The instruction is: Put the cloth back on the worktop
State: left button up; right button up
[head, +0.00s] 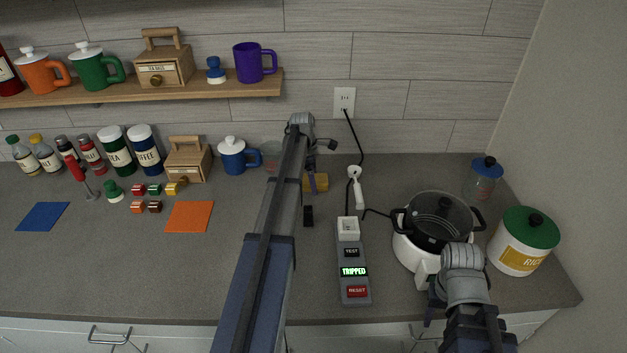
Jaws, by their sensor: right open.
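Two thin flat squares lie on the grey worktop (130,270) at the left, a blue one (42,216) and an orange one (190,216). I cannot tell whether either is the cloth. My left arm reaches across the middle to the back, and its gripper (325,145) is small and partly hidden near the wall. I see nothing clearly held in it. My right gripper (432,304) is open at the front right, in front of the white stove (408,254). It is partly hidden by its own arm.
A black lidded pot (438,220) stands on the stove. A power strip (353,272) showing TRIPPED lies left of it. A rice jar (524,240) stands at the right. Jars and a blue mug (232,155) line the back. The front left worktop is clear.

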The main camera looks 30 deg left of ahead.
pick_arm(q)
jog(key=shift+o, duration=0.3)
notch_tip(320, 180, up, 12)
jog(key=s+a+p, duration=0.1)
jog(key=p, duration=1.1)
jog(key=shift+a, duration=0.25)
jog(key=shift+r, duration=0.1)
dwell(1.3)
